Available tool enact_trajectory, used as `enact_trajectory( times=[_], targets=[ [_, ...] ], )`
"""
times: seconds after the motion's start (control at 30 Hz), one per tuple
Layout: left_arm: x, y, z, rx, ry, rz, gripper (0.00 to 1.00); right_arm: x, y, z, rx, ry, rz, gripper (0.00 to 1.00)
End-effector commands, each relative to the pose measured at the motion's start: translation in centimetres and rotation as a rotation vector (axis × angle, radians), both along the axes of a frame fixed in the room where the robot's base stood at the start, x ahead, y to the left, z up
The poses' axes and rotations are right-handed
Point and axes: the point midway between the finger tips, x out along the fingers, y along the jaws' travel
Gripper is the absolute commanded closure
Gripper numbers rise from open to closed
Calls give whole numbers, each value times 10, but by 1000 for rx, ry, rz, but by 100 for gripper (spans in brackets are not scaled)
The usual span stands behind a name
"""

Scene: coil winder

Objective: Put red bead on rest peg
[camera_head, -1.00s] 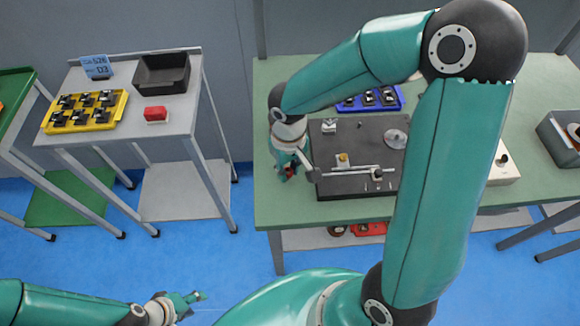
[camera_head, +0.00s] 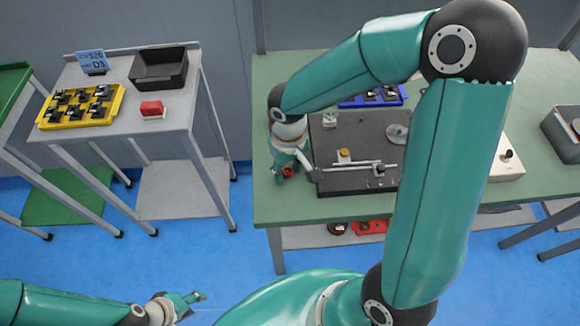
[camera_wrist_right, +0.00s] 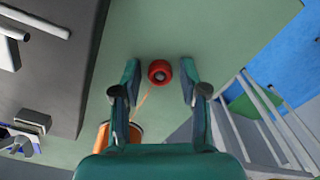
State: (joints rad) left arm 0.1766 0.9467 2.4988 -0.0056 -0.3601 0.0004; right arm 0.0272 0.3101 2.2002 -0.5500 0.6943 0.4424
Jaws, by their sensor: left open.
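The red bead (camera_wrist_right: 159,72) is a small round ring on the green bench top. In the right wrist view it lies between the fingertips of my right gripper (camera_wrist_right: 160,80), with visible gaps on both sides. The fingers are open and hold nothing. A thin orange wire runs from near the bead to an orange spool (camera_wrist_right: 122,138), partly hidden by my gripper. In the head view the bead (camera_head: 287,171) shows at my right gripper, left of the dark winder plate (camera_head: 345,183). I cannot tell which fitting is the rest peg. My left gripper (camera_head: 197,297) is open and empty at lower left.
The winder plate carries a long pale rod (camera_head: 355,166), a yellow-topped part (camera_head: 344,154) and a round disc (camera_head: 397,134). A blue tray (camera_head: 372,98) stands behind it. A grey cart (camera_head: 130,121) holds a yellow tray, black bin and red block.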

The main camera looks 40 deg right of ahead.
Motion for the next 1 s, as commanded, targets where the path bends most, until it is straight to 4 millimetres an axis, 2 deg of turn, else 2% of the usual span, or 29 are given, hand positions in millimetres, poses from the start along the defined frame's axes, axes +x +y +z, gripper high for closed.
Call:
enact_trajectory(
  times=[0.33,0.47,0.57,1.0],
  targets=[
    [0,0,1,0,0,0,55,0,0,1,0,0,1,46],
    [0,0,1,0,0,0,55,1,0,8,-1,-4,1,46],
    [0,0,1,0,0,0,55,1,0,21,-1,-5,-1,46],
    [0,0,1,0,0,0,55,-1,-1,102,0,-4,1,46]
  ],
)
